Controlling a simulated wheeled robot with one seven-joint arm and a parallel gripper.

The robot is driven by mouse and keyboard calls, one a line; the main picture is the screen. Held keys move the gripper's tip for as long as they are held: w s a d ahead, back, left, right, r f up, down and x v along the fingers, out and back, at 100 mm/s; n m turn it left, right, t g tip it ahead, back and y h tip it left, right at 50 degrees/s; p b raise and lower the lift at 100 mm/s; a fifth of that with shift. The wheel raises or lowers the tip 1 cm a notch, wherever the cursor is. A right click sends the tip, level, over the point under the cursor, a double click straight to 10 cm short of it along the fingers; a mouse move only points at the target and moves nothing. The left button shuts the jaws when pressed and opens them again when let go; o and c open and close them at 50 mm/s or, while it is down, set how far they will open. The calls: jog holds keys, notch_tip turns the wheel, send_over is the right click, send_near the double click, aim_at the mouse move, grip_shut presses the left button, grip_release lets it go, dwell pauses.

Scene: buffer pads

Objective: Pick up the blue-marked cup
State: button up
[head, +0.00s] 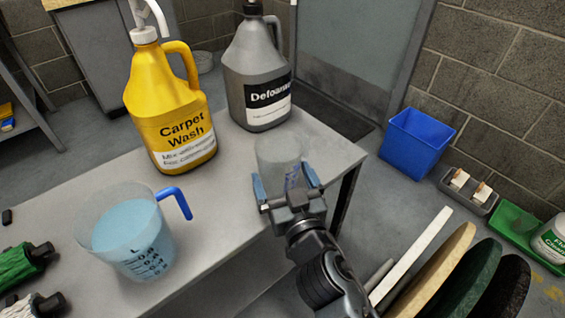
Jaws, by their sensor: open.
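A small translucent cup (278,152) with blue marks low on its side stands upright near the right end of the grey table, in the head view. My gripper (284,181) is open, with one blue-tipped finger at the left of the cup and the other at its right. The fingers are around its lower part; whether either touches it I cannot tell. The front lower part of the cup is partly hidden by my gripper.
On the table (225,228) stand a yellow Carpet Wash jug (170,100), a grey Defoamer jug (256,75) just behind the cup, and a blue-handled measuring jug (130,235) of liquid. A blue bin (416,138) and upright round pads (425,262) are at the right.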

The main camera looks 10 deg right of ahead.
aim_at(274, 154)
jog(key=shift+w+a+f, duration=0.1)
jog(key=shift+w+a, duration=0.1)
jog(key=shift+w, duration=0.9)
jog(key=shift+w+a+f, duration=0.1)
jog(key=shift+w+a, duration=0.05)
jog(key=shift+w, duration=0.95)
jog(key=c, duration=0.7)
jog(key=shift+r, duration=0.15)
